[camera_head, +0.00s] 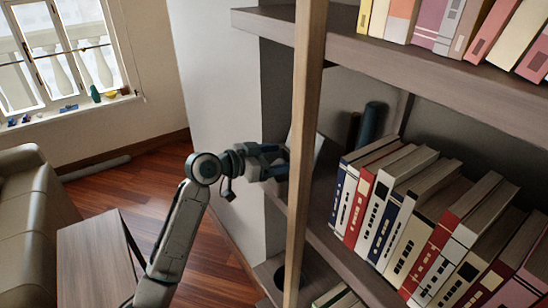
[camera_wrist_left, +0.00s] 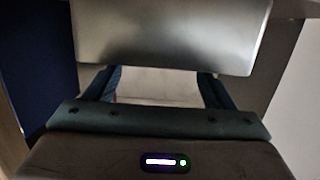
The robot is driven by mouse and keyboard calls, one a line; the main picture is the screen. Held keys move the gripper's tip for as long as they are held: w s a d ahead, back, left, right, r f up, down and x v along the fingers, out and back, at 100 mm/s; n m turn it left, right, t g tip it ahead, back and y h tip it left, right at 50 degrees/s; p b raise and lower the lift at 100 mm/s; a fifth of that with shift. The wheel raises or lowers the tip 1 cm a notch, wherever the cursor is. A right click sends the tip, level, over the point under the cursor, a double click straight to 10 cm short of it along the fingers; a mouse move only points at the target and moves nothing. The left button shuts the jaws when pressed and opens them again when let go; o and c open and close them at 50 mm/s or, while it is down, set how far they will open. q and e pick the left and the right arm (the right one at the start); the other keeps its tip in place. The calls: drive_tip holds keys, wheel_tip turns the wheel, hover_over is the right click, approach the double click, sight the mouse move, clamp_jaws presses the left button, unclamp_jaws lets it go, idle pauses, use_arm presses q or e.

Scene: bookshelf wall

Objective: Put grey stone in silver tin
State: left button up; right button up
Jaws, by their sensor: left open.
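My left gripper (camera_head: 283,160) reaches into the shelf from the left in the head view, and the wooden post hides part of its fingertips. In the left wrist view its two dark fingers (camera_wrist_left: 160,88) stand apart, so it is open. A smooth silver-grey metal face, likely the silver tin (camera_wrist_left: 172,38), fills the top of that view, just beyond the fingers. I cannot tell whether they touch it. A pale surface shows between the fingers, too unclear to name. I cannot make out the grey stone in either view. My right gripper is not in view.
An upright wooden post (camera_head: 305,120) stands in front of the shelf, close to my left gripper. A row of books (camera_head: 430,220) fills the shelf to the right, with a dark blue cylinder (camera_head: 371,123) behind. Another shelf board (camera_head: 400,62) is above.

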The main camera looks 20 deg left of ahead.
use_arm(q)
drive_tip(key=shift+r, duration=0.25)
drive_tip(key=shift+r+p, duration=0.4)
drive_tip(key=shift+p, duration=0.2)
drive_tip(key=b+v, duration=0.4)
drive_tip(key=v, duration=0.8)
drive_tip(key=shift+b, duration=0.4)
drive_tip(key=shift+w, duration=0.15)
